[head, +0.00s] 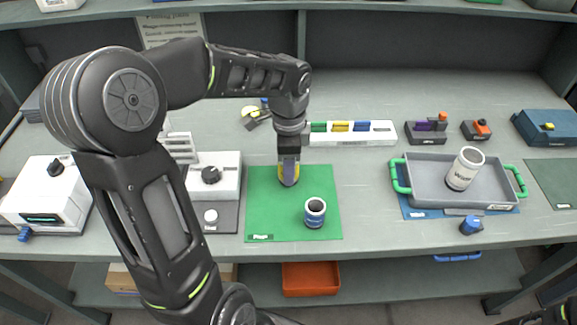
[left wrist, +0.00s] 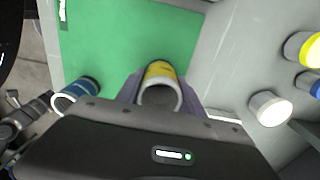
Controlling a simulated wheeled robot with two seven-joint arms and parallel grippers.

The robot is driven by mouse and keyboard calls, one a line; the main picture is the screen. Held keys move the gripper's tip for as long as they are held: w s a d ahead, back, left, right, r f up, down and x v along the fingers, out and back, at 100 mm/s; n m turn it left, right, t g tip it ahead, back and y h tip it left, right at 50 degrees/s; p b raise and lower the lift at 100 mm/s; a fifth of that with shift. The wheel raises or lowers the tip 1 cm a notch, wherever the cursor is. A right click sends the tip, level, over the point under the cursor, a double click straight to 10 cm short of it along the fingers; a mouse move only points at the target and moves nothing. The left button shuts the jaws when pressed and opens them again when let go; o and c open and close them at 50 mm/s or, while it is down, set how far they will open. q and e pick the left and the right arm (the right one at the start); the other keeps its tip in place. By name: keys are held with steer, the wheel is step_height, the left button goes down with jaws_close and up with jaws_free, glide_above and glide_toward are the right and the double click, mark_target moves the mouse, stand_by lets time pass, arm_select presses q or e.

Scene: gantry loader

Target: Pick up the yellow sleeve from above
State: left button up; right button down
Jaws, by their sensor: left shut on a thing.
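The yellow sleeve (left wrist: 160,71) is a short hollow cylinder with a yellow band and a pale rim. In the left wrist view it sits between the fingers of my left gripper (left wrist: 160,92), which is shut on it. In the head view my left gripper (head: 289,172) points down over the green mat (head: 265,215), and a little yellow of the sleeve shows at its sides. Whether the sleeve touches the mat cannot be told.
A blue-banded sleeve (head: 315,211) stands on the mat, to the right and nearer. A grey tray (head: 425,185) with green handles holds a white cylinder (head: 465,168). A white rack (head: 375,133) with coloured parts lies behind the mat. A white device with a black knob (head: 211,175) stands left.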

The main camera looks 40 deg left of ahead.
arm_select(q)
jaws_close()
stand_by(0.3)
step_height(320, 180, up, 10)
stand_by(0.5)
stand_by(0.5)
